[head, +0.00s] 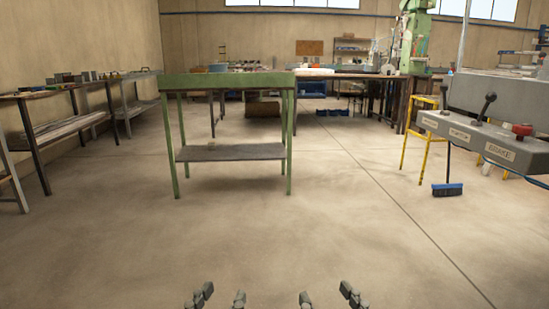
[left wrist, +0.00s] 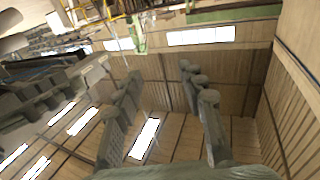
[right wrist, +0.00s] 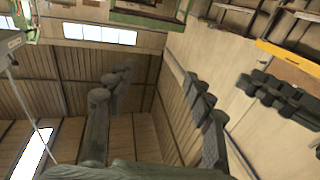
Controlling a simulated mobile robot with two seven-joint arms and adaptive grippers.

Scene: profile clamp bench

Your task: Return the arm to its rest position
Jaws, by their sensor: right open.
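My left gripper (head: 222,298) shows at the bottom edge of the head view, left of centre, with only its grey fingertips in sight. In the left wrist view its fingers (left wrist: 160,72) stand apart with nothing between them. My right gripper (head: 329,297) is beside it, to the right at the same bottom edge. In the right wrist view its fingers (right wrist: 157,73) are spread and empty. The two grippers are apart, and both point upward with the far walls and roof windows behind them. The arm links are out of the head view.
A green table (head: 228,84) with a lower shelf stands ahead on open concrete floor. Workbenches line the left wall (head: 67,92) and the back. At right are a grey lever console (head: 463,131), a yellow stand (head: 404,148) and a blue broom head (head: 447,190). The near floor is clear.

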